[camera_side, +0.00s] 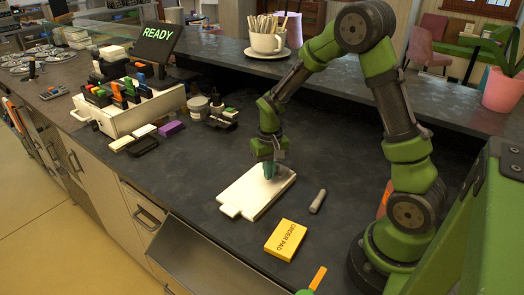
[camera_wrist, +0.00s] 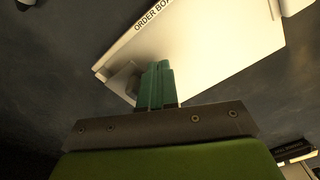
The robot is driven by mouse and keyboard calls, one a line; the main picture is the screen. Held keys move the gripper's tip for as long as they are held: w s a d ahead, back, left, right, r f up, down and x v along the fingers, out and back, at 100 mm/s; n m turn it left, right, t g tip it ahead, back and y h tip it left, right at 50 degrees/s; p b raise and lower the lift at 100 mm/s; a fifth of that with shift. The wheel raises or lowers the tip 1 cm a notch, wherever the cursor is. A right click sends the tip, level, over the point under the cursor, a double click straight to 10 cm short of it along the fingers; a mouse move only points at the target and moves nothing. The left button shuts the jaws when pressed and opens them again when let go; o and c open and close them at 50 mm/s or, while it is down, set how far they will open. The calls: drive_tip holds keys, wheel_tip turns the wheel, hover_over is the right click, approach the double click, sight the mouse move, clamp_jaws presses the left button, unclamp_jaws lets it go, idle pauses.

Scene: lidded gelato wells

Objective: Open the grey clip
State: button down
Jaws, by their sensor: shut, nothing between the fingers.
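A flat white piece lettered "ORDER BOX" (camera_wrist: 215,50) lies on the dark counter; it also shows in the side view (camera_side: 246,199), with a small tab at its near left end. My gripper (camera_side: 269,176) points down over its far part, and its teal fingers are shut and empty. In the wrist view the fingers (camera_wrist: 157,85) are close together over the white piece's edge. A small grey part (camera_wrist: 122,80) shows just left of them, perhaps the grey clip; the fingers partly hide it. I cannot tell whether they touch it or whether it is open.
A short grey cylinder (camera_side: 318,201) lies right of the white piece. A yellow order pad (camera_side: 285,240) lies in front. A white rack (camera_side: 130,108) with coloured items, several jars and a purple block (camera_side: 171,128) stand left.

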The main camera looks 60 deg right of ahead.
drive_tip(key=shift+d, duration=0.1)
idle(0.3)
drive_tip(key=shift+d+r, duration=0.1)
drive_tip(key=shift+d, duration=0.25)
wheel_tip(320, 180, up, 7)
drive_tip(key=a, duration=0.1)
drive_tip(key=shift+a, duration=0.15)
idle(0.6)
drive_tip(key=s+a+r+n+t+y, duration=0.2)
drive_tip(key=s+a+r+t, duration=0.5)
drive_tip(key=s+a+r, duration=0.4)
drive_tip(key=v, duration=0.4)
drive_tip(key=shift+a, duration=0.35)
drive_tip(key=shift+r, duration=0.1)
